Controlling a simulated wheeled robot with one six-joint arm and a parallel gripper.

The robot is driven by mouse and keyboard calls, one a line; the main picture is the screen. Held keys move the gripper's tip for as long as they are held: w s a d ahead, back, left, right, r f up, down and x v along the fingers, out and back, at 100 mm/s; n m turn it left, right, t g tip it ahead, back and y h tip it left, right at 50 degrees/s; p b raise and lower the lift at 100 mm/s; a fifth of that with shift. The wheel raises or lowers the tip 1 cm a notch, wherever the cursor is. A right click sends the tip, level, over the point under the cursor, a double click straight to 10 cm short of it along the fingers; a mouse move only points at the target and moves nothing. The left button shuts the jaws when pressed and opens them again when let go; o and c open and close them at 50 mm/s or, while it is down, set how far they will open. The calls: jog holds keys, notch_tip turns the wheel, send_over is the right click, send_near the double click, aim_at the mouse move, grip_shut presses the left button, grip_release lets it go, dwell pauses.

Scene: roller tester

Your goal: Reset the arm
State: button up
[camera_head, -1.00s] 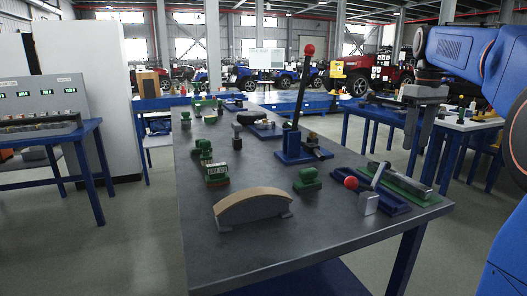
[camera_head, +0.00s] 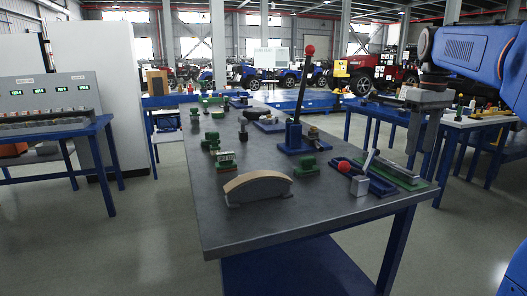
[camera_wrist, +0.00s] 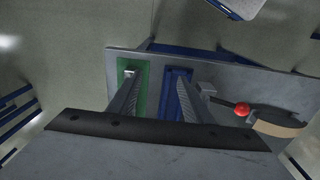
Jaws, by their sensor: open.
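My gripper (camera_head: 424,135) hangs pointing down from my blue arm at the right of the head view, beside the right edge of the grey table (camera_head: 290,222). In the wrist view my gripper's two fingers (camera_wrist: 152,100) are apart, with nothing seen between them. Below them in that view are a green-based fixture (camera_wrist: 143,75) and a blue-based fixture (camera_wrist: 178,74) on the table. The gripper appears to be above the table and touching nothing.
On the table are a brake shoe (camera_head: 258,189), a red-knobbed upright lever (camera_head: 303,90) on a blue base, and a red-ended lever (camera_head: 344,166). A control panel (camera_head: 45,95) stands left. Open floor lies right of the table (camera_head: 470,220).

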jog(key=s+a+f+m+t, duration=0.1)
jog(key=s+a+f, duration=0.3)
jog(key=s+f, duration=0.4)
jog(key=s+a+f+m+t, duration=0.1)
jog(key=s+a+f+t, duration=0.1)
jog(key=s+a+f, duration=0.3)
jog(key=s+a+f+m+t, duration=0.1)
jog(key=s+a+f, duration=0.4)
jog(key=s+f, duration=0.8)
jog(key=shift+s+m, duration=0.4)
jog(key=shift+s, duration=0.8)
